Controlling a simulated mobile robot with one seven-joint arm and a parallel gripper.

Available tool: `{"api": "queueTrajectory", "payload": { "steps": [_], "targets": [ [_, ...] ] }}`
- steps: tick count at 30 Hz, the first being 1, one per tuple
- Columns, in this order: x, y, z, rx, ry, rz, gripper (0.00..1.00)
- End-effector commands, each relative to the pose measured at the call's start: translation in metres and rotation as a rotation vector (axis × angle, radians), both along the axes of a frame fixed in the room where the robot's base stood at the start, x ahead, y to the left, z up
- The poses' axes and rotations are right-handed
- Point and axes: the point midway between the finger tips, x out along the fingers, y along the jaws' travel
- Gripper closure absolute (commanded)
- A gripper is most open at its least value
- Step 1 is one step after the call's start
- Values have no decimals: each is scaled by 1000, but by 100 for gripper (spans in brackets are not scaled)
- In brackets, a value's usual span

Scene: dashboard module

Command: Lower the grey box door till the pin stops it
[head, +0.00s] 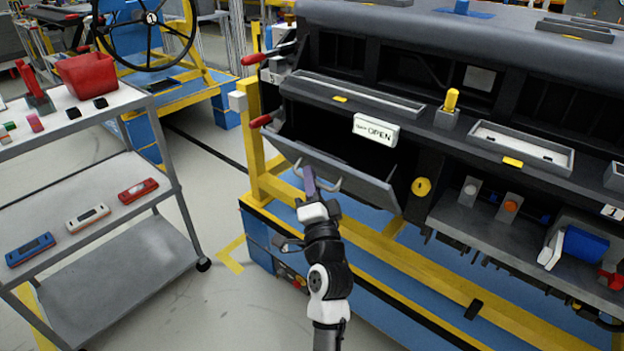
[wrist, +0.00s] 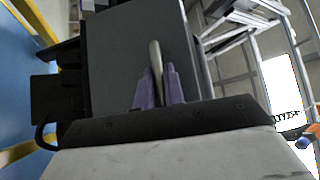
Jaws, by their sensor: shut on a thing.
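The grey box door (head: 345,179) is tilted open below the dark box opening in the head view, its outer edge leaning down and out. A bar handle (head: 336,184) runs along its face. My gripper (head: 309,184) is at the left part of the handle. In the wrist view the door (wrist: 128,60) fills the middle, and the two purple fingers of my gripper (wrist: 157,88) are shut on the light handle bar (wrist: 155,62). A white sign reading OPEN (head: 376,130) hangs above the opening. I cannot make out the pin.
A yellow round knob (head: 421,187) is right of the door. Red-handled levers (head: 262,121) stick out at the left of the dashboard. A yellow frame rail (head: 400,268) runs below. A grey cart (head: 110,190) stands at the left, with free floor between.

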Motion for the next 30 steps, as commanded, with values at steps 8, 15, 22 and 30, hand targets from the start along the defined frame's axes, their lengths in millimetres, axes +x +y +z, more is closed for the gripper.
{"api": "queueTrajectory", "payload": {
  "steps": [8,15,22,30],
  "targets": [
    [1,1,-2,0,6,4,83],
    [0,0,-1,0,3,1,68],
    [1,0,-1,0,1,1,68],
    [4,2,-5,0,2,2,68]
  ]
}}
